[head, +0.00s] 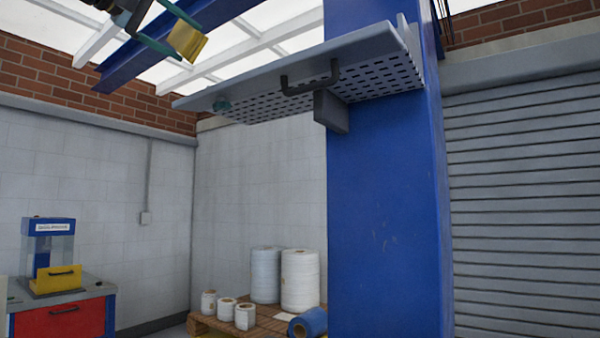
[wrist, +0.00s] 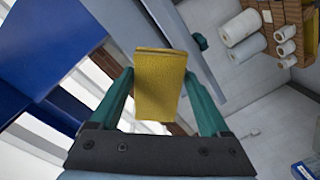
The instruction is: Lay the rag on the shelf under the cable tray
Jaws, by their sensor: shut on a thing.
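My gripper (head: 184,40) has green fingers and is shut on a folded yellow rag (head: 190,43), at the top of the head view. In the wrist view the rag (wrist: 158,90) stands between both fingers. A grey shelf-like plate (head: 290,66) with a slotted underside (head: 375,80) juts left from a blue column. The plate's upper surface is hidden from the head camera, and I cannot tell shelf and cable tray apart.
The blue column (head: 385,220) blocks the right. Pale rolls (head: 300,280) stand low on a wooden pallet. A blue beam (head: 165,42) crosses behind.

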